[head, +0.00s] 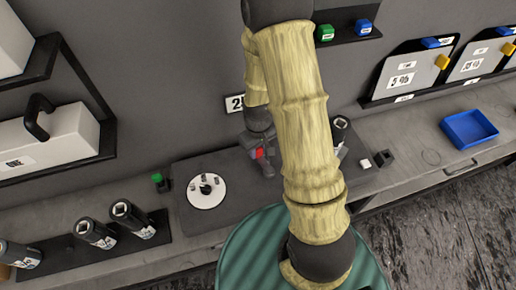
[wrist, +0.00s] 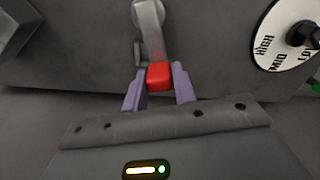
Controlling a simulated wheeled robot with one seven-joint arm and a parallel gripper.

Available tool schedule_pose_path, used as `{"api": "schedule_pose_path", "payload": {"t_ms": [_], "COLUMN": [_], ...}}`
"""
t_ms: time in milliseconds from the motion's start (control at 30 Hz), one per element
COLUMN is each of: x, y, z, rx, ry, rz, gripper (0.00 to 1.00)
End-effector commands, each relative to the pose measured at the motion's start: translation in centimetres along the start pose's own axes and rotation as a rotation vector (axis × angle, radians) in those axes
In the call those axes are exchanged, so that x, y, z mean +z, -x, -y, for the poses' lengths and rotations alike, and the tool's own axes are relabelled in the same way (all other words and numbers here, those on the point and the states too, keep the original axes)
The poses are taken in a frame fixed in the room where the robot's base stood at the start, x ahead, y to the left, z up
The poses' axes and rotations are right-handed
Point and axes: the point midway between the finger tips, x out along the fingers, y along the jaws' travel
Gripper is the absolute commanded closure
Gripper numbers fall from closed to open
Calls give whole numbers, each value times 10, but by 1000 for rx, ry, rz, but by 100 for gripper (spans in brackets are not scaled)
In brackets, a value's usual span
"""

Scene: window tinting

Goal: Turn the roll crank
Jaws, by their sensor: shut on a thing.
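The roll crank shows in the wrist view as a grey metal crank arm (wrist: 152,32) with a red knob (wrist: 159,76) at its near end. My gripper (wrist: 159,82) has its two purple fingers on either side of the red knob and is shut on it. In the head view the red knob (head: 259,153) shows as a small patch beside my gripper (head: 264,160), low over the grey bench unit. My arm hides most of the crank and what lies right of it there.
A white dial (head: 206,191) with a black knob sits left of the crank, with a green button (head: 159,181) beyond it. Dark cylinders (head: 128,217) stand at the left. A blue tray (head: 468,129) lies on the right bench. Shelves line the wall.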

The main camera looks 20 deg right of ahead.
Motion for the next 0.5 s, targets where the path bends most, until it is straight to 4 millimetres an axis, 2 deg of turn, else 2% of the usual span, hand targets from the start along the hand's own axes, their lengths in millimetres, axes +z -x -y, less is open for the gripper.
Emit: {"api": "schedule_pose_path", "payload": {"t_ms": [267,500], "x": [0,0], "y": [0,0], "z": [-3,-10], "rx": [0,0], "ry": [-43,-163], "rz": [0,-2], "gripper": [100,100]}}
